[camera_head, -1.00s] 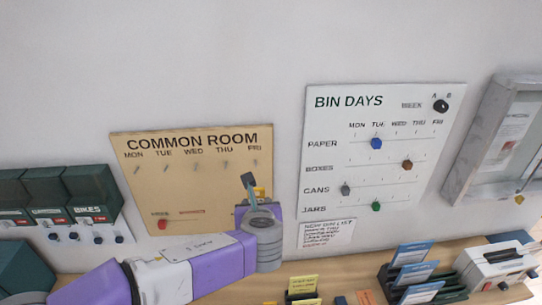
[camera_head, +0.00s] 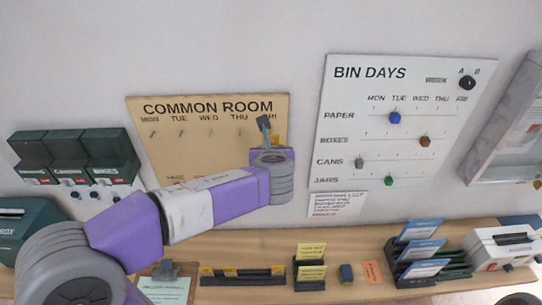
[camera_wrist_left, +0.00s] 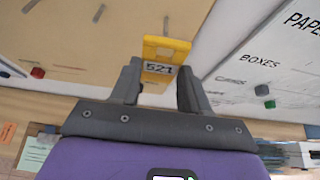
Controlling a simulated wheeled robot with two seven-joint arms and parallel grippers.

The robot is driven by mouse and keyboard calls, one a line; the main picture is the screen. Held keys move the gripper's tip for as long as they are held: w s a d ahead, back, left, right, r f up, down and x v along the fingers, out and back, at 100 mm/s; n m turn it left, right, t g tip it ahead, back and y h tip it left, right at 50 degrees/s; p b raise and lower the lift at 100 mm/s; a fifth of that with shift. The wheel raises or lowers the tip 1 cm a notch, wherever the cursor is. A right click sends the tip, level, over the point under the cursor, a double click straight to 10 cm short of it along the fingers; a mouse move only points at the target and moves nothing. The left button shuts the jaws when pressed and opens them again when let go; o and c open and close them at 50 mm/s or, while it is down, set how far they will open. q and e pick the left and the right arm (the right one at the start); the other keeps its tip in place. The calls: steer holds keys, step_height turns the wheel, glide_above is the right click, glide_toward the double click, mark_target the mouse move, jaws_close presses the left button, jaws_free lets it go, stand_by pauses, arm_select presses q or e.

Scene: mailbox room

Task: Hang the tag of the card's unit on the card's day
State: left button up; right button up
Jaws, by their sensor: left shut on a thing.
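My left gripper (camera_head: 266,130) is shut on a yellow tag (camera_wrist_left: 166,50), marked with what looks like "521", in the left wrist view. The tag shows partly behind the fingers in the head view. The gripper is at the right edge of the tan COMMON ROOM board (camera_head: 165,160), over the FRI column, hiding its hook. Hooks under MON to THU look bare. I cannot tell whether the tag touches the board. A clipboard with a pale paper (camera_head: 165,290) lies on the shelf; its writing is too small to read. My right gripper is not in view.
The white BIN DAYS board (camera_head: 340,100) with coloured knobs hangs just right. Below, the wooden shelf (camera_head: 220,245) holds a rack with yellow labels (camera_head: 242,272), a yellow-card stand (camera_head: 310,272) and blue-card holders (camera_head: 418,262). Green boxes (camera_head: 80,155) are at left.

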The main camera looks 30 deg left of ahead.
arm_select(q)
steer(key=shift+w+r+b+x, duration=0.1)
steer(key=shift+r+x, duration=0.05)
steer(key=shift+x, duration=0.65)
steer(key=shift+w+r+b+x, duration=0.1)
steer(key=shift+r+x, duration=0.1)
steer(key=shift+x, duration=0.65)
steer(key=shift+w+r+b+x, duration=0.1)
steer(key=shift+r+x, duration=0.05)
steer(key=shift+x, duration=0.65)
steer(key=shift+a, duration=0.2)
steer(key=o, duration=1)
steer(key=shift+o, duration=0.2)
